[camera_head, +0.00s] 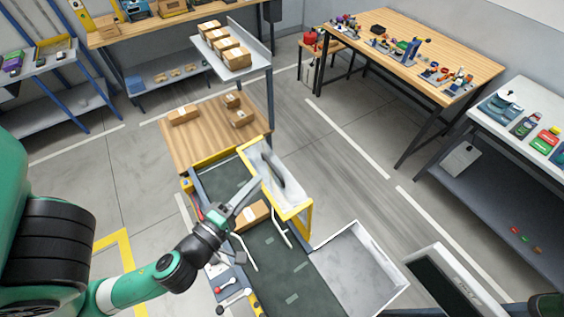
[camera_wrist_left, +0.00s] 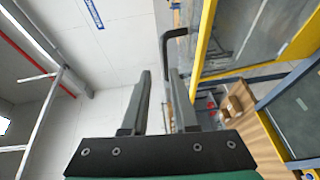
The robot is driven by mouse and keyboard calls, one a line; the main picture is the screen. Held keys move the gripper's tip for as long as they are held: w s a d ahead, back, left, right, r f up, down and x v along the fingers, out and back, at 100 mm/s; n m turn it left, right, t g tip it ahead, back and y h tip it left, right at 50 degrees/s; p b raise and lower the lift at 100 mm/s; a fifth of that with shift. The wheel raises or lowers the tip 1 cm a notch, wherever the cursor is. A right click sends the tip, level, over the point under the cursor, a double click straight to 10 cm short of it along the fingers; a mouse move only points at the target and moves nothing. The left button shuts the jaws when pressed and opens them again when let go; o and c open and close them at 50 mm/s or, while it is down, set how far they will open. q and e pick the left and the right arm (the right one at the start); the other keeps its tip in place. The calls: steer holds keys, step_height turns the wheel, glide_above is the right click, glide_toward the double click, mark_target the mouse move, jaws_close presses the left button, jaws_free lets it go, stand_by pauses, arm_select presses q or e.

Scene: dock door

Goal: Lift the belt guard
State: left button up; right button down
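The belt guard (camera_head: 293,203) is a yellow frame with a clear panel and a dark handle (camera_head: 271,168), over the right side of the dark conveyor belt (camera_head: 275,258). My left gripper (camera_head: 255,184) reaches in from the left, close to the handle. In the left wrist view the gripper (camera_wrist_left: 162,75) is open, its two grey fingers apart. There the dark bent handle (camera_wrist_left: 180,33) shows just past the fingertips, its long bar in line with the gap. The guard's yellow frame (camera_wrist_left: 205,45) is to its right. I cannot tell whether a finger touches the handle. My right gripper is not in view.
A cardboard box (camera_head: 252,214) lies on the belt by my left gripper. A wooden table (camera_head: 190,145) with boxes stands beyond the belt, and a white-rimmed bin (camera_head: 398,268) to its right. A screen (camera_head: 440,284) stands at the lower right. The floor between the benches is clear.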

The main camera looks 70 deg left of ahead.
mark_target(280, 166)
arm_select(q)
steer(key=x, duration=0.2)
steer(key=b+x, duration=0.1)
steer(key=f+b+x, duration=0.1)
steer(key=x, duration=0.1)
steer(key=shift+w+a, duration=0.15)
steer(key=shift+a, duration=0.25)
steer(key=p+x, duration=0.2)
steer(key=x, duration=0.2)
steer(key=shift+w+a+r, duration=0.1)
steer(key=shift+w+r, duration=0.05)
steer(key=shift+w, duration=0.2)
steer(key=shift+w+a, duration=0.25)
steer(key=shift+w, duration=0.15)
jaws_close()
stand_by(0.5)
